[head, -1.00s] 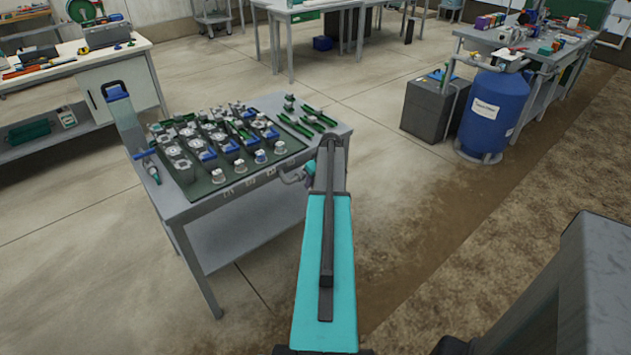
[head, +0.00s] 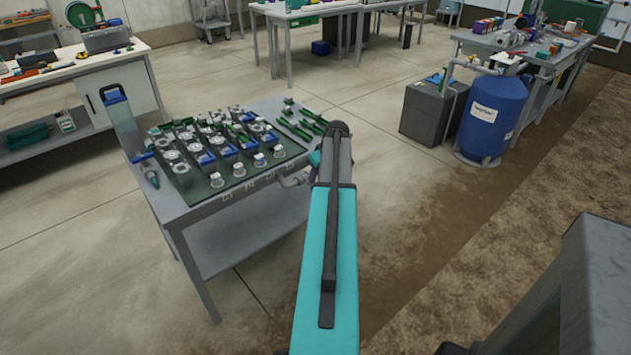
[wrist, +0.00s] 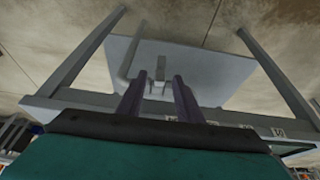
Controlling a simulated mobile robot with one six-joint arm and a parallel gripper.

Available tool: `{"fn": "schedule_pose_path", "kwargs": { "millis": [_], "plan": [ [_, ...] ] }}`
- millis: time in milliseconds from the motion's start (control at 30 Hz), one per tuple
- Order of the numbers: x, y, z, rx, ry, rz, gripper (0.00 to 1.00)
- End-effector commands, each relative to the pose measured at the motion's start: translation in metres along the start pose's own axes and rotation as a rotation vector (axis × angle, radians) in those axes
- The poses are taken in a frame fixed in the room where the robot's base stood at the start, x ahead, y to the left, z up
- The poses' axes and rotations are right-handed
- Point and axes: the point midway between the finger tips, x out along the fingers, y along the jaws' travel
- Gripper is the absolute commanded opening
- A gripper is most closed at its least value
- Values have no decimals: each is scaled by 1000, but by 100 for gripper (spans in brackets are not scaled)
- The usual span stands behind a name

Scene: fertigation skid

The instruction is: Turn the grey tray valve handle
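In the head view, a grey pipe fitting (head: 293,181) sticks out from the front right edge of the grey table. My teal arm covers what lies to its right, so the valve handle is not clear there. In the wrist view, my gripper (wrist: 160,80) has its two dark fingers apart. A small light grey upright piece (wrist: 158,88), which looks like the valve handle, shows between the fingers. I cannot tell whether the fingers touch it. A curved grey pipe (wrist: 126,62) is beside the left finger. In the head view my gripper is mostly hidden behind my arm.
The grey table (head: 190,222) carries a dark green tray (head: 226,188) with several valve-like parts and green-handled tools. A clear column with a blue top (head: 114,95) stands at its left corner. A blue tank (head: 490,115) and dark box (head: 432,115) stand right. Floor between is clear.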

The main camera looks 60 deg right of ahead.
Motion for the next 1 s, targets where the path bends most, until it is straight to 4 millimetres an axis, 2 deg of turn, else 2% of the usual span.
{"fn": "schedule_pose_path", "kwargs": {
  "millis": [200,433,1000],
  "plan": [
    [-31,0,0,0,3,2,33],
    [-53,1,0,0,3,2,33],
    [-59,1,0,0,2,1,33]
  ]
}}
